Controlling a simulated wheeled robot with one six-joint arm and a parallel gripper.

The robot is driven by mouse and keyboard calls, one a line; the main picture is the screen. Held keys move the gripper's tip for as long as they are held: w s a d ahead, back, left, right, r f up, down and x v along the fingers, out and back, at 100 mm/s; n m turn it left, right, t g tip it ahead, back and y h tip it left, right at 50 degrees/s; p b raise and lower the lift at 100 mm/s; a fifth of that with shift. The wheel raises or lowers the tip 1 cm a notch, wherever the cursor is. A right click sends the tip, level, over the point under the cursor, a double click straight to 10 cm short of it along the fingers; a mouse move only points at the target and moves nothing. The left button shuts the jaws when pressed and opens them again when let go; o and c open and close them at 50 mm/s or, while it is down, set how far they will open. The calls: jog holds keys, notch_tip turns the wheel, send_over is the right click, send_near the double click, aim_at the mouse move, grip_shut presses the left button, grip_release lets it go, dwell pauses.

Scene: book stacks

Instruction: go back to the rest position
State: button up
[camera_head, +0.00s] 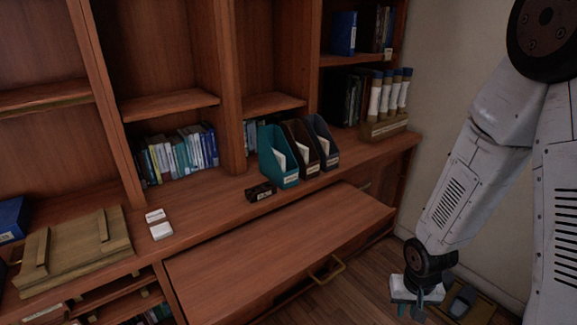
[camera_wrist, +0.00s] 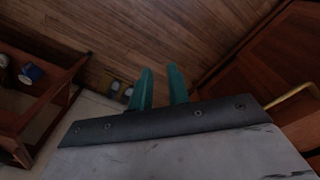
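My gripper (camera_head: 418,298) hangs low at the lower right of the head view, at the end of my white arm. It is right of the cabinet's pulled-out drawer or leaf and above the floor. In the wrist view, the two teal fingers of my gripper (camera_wrist: 160,70) stand apart with a clear gap between them. Nothing is between the fingers; the wooden floor (camera_wrist: 150,30) shows beyond them. The gripper is open and empty.
The wooden bookcase (camera_head: 240,115) fills the left and middle. Its pulled-out leaf (camera_head: 280,240) with a brass handle (camera_head: 327,273) juts towards me. A pale wall (camera_head: 445,75) is behind my arm.

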jog(key=s+r, duration=0.5)
jog(key=r, duration=0.6)
jog(key=s+a+r+n, duration=0.1)
jog(key=s+r, duration=0.5)
jog(key=r, duration=0.5)
jog(key=s+a+r, duration=0.1)
jog(key=s+r, duration=0.4)
jog(key=r, duration=0.5)
jog(key=shift+s+a+r+n+t+y, duration=0.15)
jog(key=shift+a+r+n+t+y, duration=0.15)
jog(key=shift+r+t, duration=0.1)
jog(key=shift+a, duration=0.1)
